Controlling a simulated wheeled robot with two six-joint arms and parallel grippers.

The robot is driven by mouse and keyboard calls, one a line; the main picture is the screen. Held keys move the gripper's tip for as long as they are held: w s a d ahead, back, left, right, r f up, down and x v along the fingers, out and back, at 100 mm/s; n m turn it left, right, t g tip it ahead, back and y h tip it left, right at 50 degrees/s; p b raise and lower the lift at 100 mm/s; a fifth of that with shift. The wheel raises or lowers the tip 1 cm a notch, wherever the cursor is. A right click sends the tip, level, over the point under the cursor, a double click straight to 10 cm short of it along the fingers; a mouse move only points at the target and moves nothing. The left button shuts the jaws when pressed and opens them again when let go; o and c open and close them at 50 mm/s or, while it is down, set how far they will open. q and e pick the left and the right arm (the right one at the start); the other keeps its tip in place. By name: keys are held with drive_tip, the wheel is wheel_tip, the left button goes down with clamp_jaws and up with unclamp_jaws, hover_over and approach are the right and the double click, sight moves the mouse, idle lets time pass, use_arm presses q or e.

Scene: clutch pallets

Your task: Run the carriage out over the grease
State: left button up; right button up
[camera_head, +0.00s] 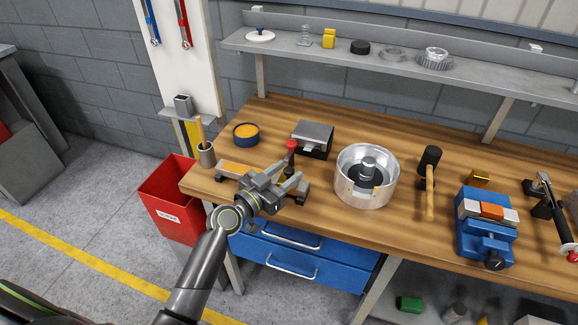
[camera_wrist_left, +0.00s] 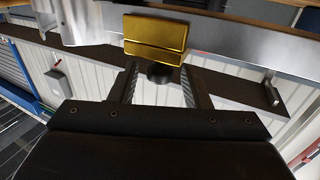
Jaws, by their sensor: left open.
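My left gripper (camera_head: 291,174) is over the front left of the bench, at a low slide rig. Its fingers are open and point away to the upper right. An orange-yellow strip (camera_head: 237,168), which looks like the grease, lies on the rig left of the gripper. A dark post with a red knob (camera_head: 291,146) stands just beyond the fingertips; I cannot tell if it belongs to the carriage. In the left wrist view a dark round piece (camera_wrist_left: 160,74) shows between the open fingers, with a gold block (camera_wrist_left: 155,38) beyond. The gripper hides much of the rig. My right gripper is not in view.
A grey metal block (camera_head: 313,136) stands behind the rig. A round silver housing (camera_head: 366,190) is to its right. A hammer (camera_head: 430,185) and blue vise (camera_head: 485,238) are farther right.

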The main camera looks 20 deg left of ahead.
use_arm(q)
drive_tip(key=shift+x, duration=0.85)
clamp_jaws()
